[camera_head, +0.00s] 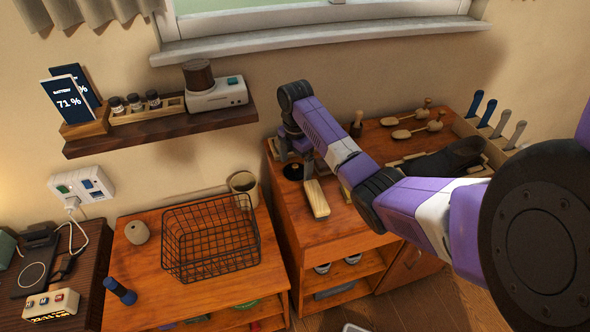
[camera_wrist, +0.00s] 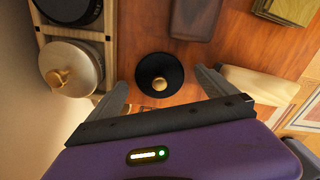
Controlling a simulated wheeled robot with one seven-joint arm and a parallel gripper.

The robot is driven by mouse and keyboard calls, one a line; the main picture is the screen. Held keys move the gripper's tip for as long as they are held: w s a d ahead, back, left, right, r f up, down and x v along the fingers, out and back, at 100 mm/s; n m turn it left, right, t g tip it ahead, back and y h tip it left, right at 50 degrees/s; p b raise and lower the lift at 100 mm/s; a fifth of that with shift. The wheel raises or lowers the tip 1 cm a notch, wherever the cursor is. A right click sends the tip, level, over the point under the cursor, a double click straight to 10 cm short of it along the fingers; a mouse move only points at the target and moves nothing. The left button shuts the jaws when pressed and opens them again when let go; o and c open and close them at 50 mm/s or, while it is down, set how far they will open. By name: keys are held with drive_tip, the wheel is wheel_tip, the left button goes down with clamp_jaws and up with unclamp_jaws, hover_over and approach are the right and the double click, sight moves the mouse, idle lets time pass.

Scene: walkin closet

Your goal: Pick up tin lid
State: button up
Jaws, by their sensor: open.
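A round black lid with a small brass knob (camera_wrist: 160,73) lies flat on the wooden cabinet top in the wrist view. It also shows as a dark disc in the head view (camera_head: 292,171). My gripper (camera_wrist: 159,88) is open and empty, with one finger left of the lid and one right of it. Whether the fingers reach down to the lid's level I cannot tell. In the head view my gripper (camera_head: 293,158) is at the cabinet's left rear, partly hidden by my wrist.
A wooden rack beside the lid holds a pale tin with a brass knob (camera_wrist: 70,68) and a black round item (camera_wrist: 68,8). A brown block (camera_wrist: 196,18) and a pale wooden-handled brush (camera_wrist: 258,82) lie close by. A wire basket (camera_head: 210,238) stands on the lower cabinet.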

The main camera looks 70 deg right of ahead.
drive_tip(key=shift+f, duration=0.25)
drive_tip(key=c, duration=1.4)
drive_tip(key=shift+r, duration=0.15)
drive_tip(key=shift+c, duration=0.2)
